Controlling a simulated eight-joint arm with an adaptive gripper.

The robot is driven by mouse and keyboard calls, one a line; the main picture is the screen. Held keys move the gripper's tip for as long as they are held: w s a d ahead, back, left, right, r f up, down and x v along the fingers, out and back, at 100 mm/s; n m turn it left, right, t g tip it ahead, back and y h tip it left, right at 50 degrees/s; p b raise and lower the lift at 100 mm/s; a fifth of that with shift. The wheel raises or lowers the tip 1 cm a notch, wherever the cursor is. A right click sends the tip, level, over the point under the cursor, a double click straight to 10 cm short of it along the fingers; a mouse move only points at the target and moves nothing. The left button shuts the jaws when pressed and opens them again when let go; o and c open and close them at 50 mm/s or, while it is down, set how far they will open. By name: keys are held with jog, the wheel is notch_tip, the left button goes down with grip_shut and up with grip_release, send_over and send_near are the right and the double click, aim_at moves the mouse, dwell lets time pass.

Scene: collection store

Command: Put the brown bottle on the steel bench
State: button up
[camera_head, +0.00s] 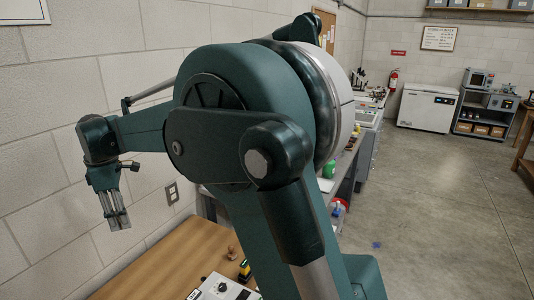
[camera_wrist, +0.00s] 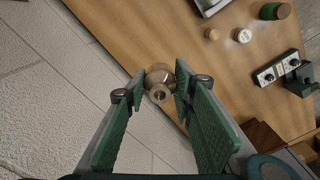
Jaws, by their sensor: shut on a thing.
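My gripper (camera_wrist: 160,84) is shut on a brownish, rounded bottle (camera_wrist: 159,78), which shows between the fingertips in the wrist view. Its round mouth or neck end faces the camera. In the head view my gripper (camera_head: 118,222) hangs at the left, in front of the wall and beyond the wooden table's left edge; the bottle cannot be made out there. A long grey bench (camera_head: 366,155) runs along the wall behind my arm. I cannot tell for sure that it is the steel bench; my arm hides much of it.
The wooden table (camera_head: 160,262) bears a box with knobs (camera_head: 222,287), also in the wrist view (camera_wrist: 282,69), and small jars, including a green-lidded one (camera_wrist: 275,11). A white chest freezer (camera_head: 427,106) and a shelf unit (camera_head: 484,112) stand far back. The floor at right is mostly clear.

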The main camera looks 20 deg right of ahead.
jog(key=w+d+m+p, duration=0.15)
jog(key=w+d, duration=0.55)
jog(key=d, duration=0.8)
jog(key=w+d+p, duration=0.3)
jog(key=w+d, duration=0.3)
jog(key=d, duration=1)
jog(key=w+d+p, duration=0.3)
jog(key=w+d, duration=0.4)
jog(key=d, duration=0.8)
jog(key=s+d+p, duration=0.2)
jog(key=d+p, duration=0.2)
jog(key=d, duration=2.7)
notch_tip(320, 180, down, 11)
jog(key=shift+w+a+m, duration=0.15)
jog(key=shift+w+m, duration=0.15)
jog(key=shift+m, duration=0.15)
jog(key=shift+f, duration=0.15)
jog(key=shift+f, duration=3.1)
jog(key=shift+f, duration=1.85)
